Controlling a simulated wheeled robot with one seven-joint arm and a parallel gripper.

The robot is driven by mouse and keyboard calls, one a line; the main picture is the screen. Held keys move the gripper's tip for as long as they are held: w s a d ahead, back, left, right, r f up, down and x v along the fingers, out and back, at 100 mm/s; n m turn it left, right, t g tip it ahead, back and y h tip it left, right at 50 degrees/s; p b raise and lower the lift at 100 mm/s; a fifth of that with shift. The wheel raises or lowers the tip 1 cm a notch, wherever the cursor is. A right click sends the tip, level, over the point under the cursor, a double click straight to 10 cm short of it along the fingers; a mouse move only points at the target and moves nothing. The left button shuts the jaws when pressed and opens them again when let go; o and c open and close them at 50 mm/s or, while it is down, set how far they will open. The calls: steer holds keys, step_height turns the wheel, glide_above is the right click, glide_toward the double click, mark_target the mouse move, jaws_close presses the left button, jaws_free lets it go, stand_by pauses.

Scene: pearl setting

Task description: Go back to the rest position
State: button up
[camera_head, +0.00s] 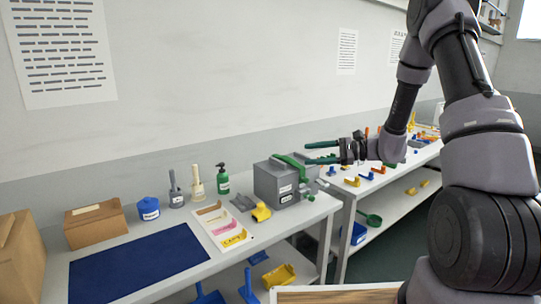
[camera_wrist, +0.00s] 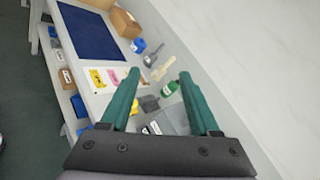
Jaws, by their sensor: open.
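My gripper (camera_head: 322,153) has two green fingers and is held in the air above the right end of the near table, by the grey box (camera_head: 277,182). In the wrist view my gripper (camera_wrist: 160,86) has its fingers spread apart, with nothing between them that it holds. The grey box with a green handle stands on the table beneath and left of the fingers in the head view. My arm reaches in from the right and bends down to the gripper.
The table holds a dark blue mat (camera_head: 138,262), a cardboard box (camera_head: 95,223), a green bottle (camera_head: 222,179), a blue pot (camera_head: 148,208) and a card tray (camera_head: 222,226). A second table (camera_head: 395,178) with small coloured parts stands at right. Air above the mat is free.

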steer(key=s+a+r+n+g+h, duration=0.1)
steer(key=s+r+n+g+h, duration=0.25)
steer(key=s+r, duration=0.45)
steer(key=s+d+r+n+t+h, duration=0.3)
steer(key=s+d+r+h, duration=0.2)
steer(key=s, duration=0.4)
steer(key=s+d+r+n+t+h, duration=0.3)
steer(key=s+d+r+t+h, duration=0.1)
steer(key=s+r, duration=0.4)
steer(key=shift+s+d+h, duration=0.55)
steer(key=shift+d+h, duration=0.1)
steer(key=shift+d, duration=0.6)
steer(key=shift+w, duration=0.1)
